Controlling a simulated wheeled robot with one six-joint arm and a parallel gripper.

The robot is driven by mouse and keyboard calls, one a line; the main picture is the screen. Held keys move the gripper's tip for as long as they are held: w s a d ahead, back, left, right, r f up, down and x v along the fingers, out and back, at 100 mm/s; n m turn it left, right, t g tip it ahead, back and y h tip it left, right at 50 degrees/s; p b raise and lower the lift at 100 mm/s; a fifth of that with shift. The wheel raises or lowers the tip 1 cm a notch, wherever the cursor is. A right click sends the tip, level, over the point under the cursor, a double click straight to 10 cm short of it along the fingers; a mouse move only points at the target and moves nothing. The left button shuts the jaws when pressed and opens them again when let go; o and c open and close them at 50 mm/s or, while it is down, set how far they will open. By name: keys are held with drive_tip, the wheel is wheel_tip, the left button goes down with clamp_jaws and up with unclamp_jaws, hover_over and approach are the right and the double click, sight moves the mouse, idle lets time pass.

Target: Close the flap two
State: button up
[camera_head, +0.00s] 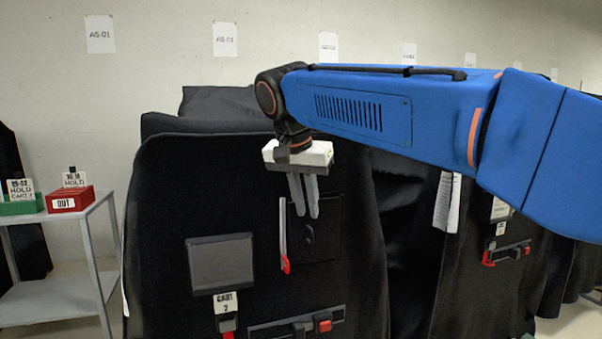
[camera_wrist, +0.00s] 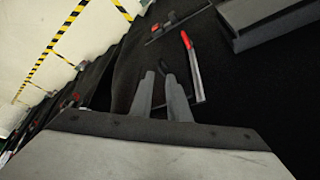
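The black covered cart (camera_head: 160,230) in front of me carries a label reading CART 2 (camera_head: 225,302). On its front is a dark square panel (camera_head: 328,245) with a small curved mark. Along its left side stands a narrow pale strip with a red lower end (camera_head: 283,225); it may be the flap seen edge-on, but I cannot tell. The strip also shows in the wrist view (camera_wrist: 195,80). My gripper (camera_head: 306,216) points down in front of the panel, just right of the strip. Its fingers (camera_wrist: 161,78) are slightly apart, with nothing visible between them.
A grey rectangular plate (camera_head: 220,263) sits left of the strip, and a bar with a red latch (camera_head: 323,326) lies below. Another covered cart (camera_head: 480,280) stands to the right. A grey shelf (camera_head: 60,295) with a red box (camera_head: 70,198) and a green box (camera_head: 20,206) is at left.

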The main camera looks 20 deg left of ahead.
drive_tip(key=v, duration=0.9)
drive_tip(key=shift+w, duration=0.1)
drive_tip(key=s+d+f, duration=0.1)
drive_tip(key=d+f, duration=0.3)
drive_tip(key=d, duration=0.5)
drive_tip(key=s+d+f+n, duration=0.1)
drive_tip(key=d+f, duration=0.3)
drive_tip(key=d, duration=0.6)
drive_tip(key=d+f, duration=0.4)
drive_tip(key=d, duration=0.5)
drive_tip(key=s+d+f, duration=0.8)
drive_tip(key=s+f, duration=0.1)
drive_tip(key=f, duration=0.3)
drive_tip(key=s+d+f, duration=0.9)
drive_tip(key=f, duration=0.3)
drive_tip(key=shift+s+f+n+y, duration=0.3)
drive_tip(key=shift+s+f, duration=0.1)
drive_tip(key=shift+d, duration=0.1)
